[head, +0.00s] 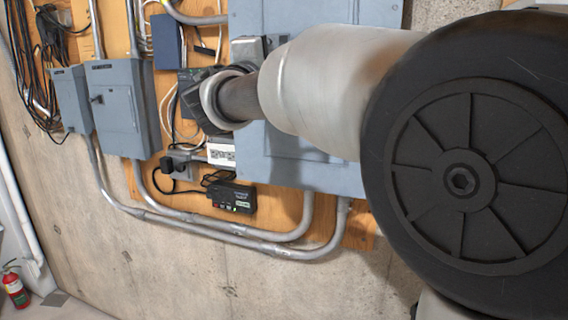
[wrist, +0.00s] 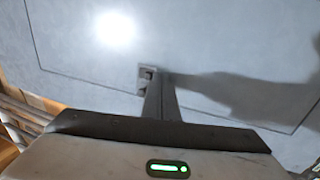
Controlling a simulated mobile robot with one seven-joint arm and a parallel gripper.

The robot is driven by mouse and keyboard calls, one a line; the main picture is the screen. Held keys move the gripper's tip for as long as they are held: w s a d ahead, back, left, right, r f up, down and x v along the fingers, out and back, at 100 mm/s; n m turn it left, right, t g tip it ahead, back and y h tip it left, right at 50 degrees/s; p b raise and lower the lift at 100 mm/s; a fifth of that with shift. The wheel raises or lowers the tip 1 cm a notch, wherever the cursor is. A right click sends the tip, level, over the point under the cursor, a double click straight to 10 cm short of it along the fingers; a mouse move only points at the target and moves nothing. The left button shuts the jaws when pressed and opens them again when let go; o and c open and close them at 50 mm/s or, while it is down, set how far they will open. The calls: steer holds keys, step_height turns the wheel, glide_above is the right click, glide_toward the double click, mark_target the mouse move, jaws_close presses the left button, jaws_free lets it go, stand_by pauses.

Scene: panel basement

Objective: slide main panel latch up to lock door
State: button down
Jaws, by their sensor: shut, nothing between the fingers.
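The main panel is the large grey box (head: 300,172) on the wall in the head view, partly covered by my arm. In the wrist view its grey door (wrist: 230,45) fills most of the picture, with a thin dark seam around it. The latch (wrist: 147,73) is a small grey piece on the door. My gripper (wrist: 161,85) is shut and empty, its fingers pointing at the door with their tips right beside the latch. I cannot tell whether they touch it. In the head view my arm hides the latch and fingertips.
Smaller grey boxes (head: 122,105) hang on the wooden board to the left. Conduits (head: 215,232) run below the panel, and a black device (head: 232,196) sits above them. A red extinguisher (head: 15,287) stands at the lower left.

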steer(key=shift+r+p, duration=0.35)
steer(key=shift+r, duration=0.4)
stand_by(0.7)
steer(key=shift+f+b, duration=0.25)
steer(key=shift+b, duration=0.35)
stand_by(0.4)
steer(key=s+a+b, duration=0.2)
steer(key=s+b, duration=0.1)
steer(key=s, duration=0.3)
steer(key=shift+s+a, duration=0.2)
steer(key=shift+s, duration=0.1)
stand_by(0.3)
